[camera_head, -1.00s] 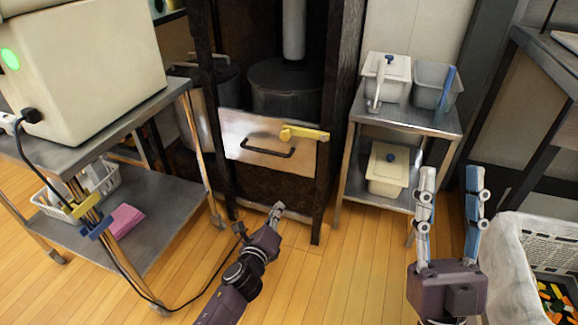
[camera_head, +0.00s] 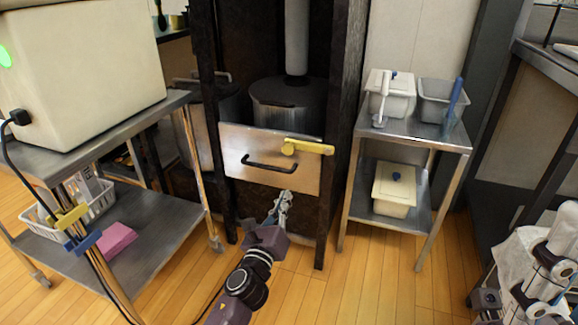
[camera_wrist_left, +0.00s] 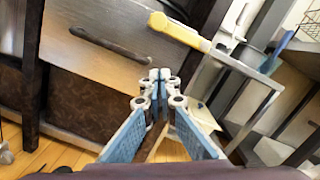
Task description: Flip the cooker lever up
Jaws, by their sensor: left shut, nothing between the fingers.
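The yellow cooker lever (camera_head: 308,148) lies roughly level on the steel front panel (camera_head: 235,160) of the cooker, its handle pointing right past the panel's edge. In the left wrist view, the lever (camera_wrist_left: 180,32) shows above and right of the fingertips. My left gripper (camera_head: 285,197) is shut and empty, below the lever and apart from it. Its blue fingers meet at the tips in the left wrist view (camera_wrist_left: 159,76). My right gripper (camera_head: 535,275) is partly in view at the lower right, cut off by the edge, and its opening is unclear.
A dark frame post (camera_head: 332,150) stands just right of the panel. A steel shelf (camera_head: 425,135) with lidded containers stands further right, and a steel cart (camera_head: 155,225) at the left. A black bar handle (camera_head: 268,165) sits beside the lever.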

